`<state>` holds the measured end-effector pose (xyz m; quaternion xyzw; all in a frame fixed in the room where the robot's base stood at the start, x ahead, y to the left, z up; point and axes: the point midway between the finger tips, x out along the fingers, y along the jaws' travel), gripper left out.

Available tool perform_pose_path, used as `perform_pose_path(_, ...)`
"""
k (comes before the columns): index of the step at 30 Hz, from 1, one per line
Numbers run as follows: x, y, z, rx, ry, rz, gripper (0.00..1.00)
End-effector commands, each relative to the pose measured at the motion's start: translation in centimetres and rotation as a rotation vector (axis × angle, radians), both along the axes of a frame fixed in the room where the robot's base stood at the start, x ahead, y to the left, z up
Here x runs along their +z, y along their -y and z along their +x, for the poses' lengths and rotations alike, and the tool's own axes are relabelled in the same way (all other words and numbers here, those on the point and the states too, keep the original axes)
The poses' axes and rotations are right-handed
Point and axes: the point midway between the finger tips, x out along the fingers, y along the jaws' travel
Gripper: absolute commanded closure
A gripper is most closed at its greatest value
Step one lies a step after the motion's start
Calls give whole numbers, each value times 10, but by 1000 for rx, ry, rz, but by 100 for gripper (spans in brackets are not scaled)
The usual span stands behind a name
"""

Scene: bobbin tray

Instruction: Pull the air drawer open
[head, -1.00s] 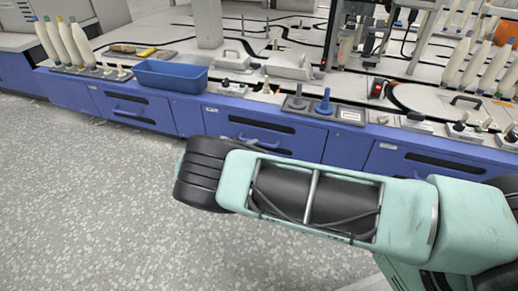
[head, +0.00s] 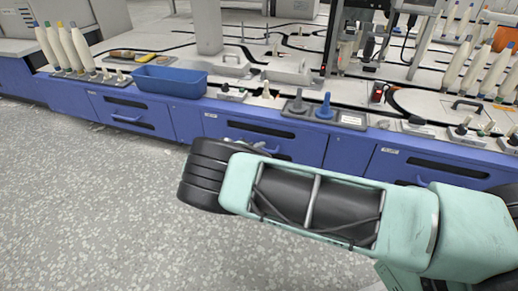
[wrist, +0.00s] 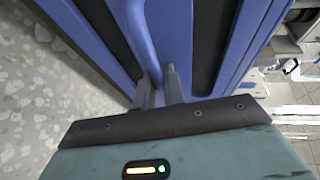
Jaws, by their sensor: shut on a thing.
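A blue drawer front (head: 225,125) with a dark slot and a bar handle (head: 272,151) sits in the middle of the cabinet row. Its small white label is too small to read. The drawer front looks about flush with the cabinet; any small gap is hidden by my arm.
Similar drawers lie to the left (head: 130,112) and to the right (head: 425,170). The worktop above holds a blue bin (head: 168,81), a tray with grey and blue pegs (head: 310,112) and several bobbins. The speckled floor (head: 110,220) in front is clear.

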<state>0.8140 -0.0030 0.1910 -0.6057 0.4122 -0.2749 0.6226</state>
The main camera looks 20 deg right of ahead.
Motion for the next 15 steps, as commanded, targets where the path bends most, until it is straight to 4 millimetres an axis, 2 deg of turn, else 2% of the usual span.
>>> perform_pose_path(5, 4, -15, -20, 1, -3, -1, 100)
perform_pose_path(8, 5, -29, -40, 2, -5, -1, 100)
perform_pose_path(15, 5, -76, -103, 4, -4, 0, 100)
